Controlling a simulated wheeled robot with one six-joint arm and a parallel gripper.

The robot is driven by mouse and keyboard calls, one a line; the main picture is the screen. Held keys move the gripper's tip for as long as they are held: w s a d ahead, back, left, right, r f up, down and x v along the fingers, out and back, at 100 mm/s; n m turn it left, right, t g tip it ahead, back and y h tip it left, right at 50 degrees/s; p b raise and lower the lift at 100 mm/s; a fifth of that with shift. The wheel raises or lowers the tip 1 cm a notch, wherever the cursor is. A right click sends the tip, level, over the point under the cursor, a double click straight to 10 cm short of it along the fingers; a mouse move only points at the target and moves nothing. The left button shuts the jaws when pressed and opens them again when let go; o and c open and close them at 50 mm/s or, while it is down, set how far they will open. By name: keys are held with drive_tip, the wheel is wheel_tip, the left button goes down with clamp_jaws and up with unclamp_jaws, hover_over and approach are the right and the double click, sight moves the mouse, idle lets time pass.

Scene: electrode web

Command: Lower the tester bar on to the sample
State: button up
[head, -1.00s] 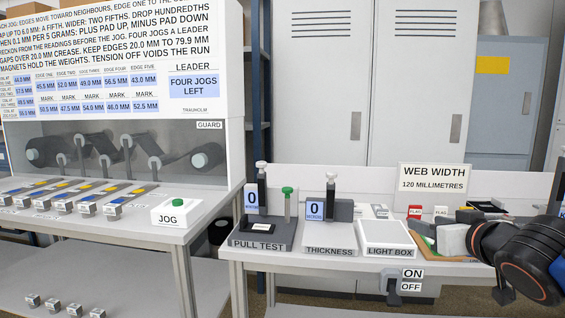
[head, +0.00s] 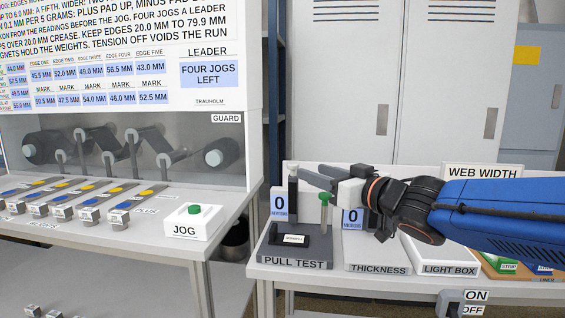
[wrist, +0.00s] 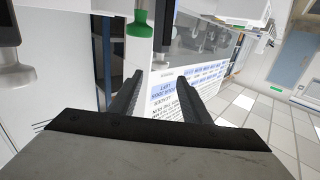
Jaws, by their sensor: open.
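The pull test unit (head: 295,262) stands at the left end of the right bench, with a dark base and a display reading 0. A green-topped grey rod (head: 325,212) rises from its right side, and a dark post with a pale knob (head: 293,185) stands behind. A small dark piece with a white label (head: 293,239) lies on the base; I cannot tell if it is the sample. My gripper (head: 308,172) is open and empty, above the unit, near the green top. In the wrist view the green top (wrist: 139,30) appears just beyond my gripper (wrist: 153,76).
To the right are the thickness gauge (head: 378,268), partly hidden by my arm, and the light box (head: 445,268). A web width sign (head: 484,171) stands behind. The left bench holds the JOG button (head: 194,209) and guarded rollers (head: 130,150).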

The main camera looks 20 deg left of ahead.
sight(289, 163)
drive_tip(key=x, duration=1.3)
drive_tip(key=shift+w+a, duration=0.15)
drive_tip(key=shift+w, duration=0.1)
clamp_jaws()
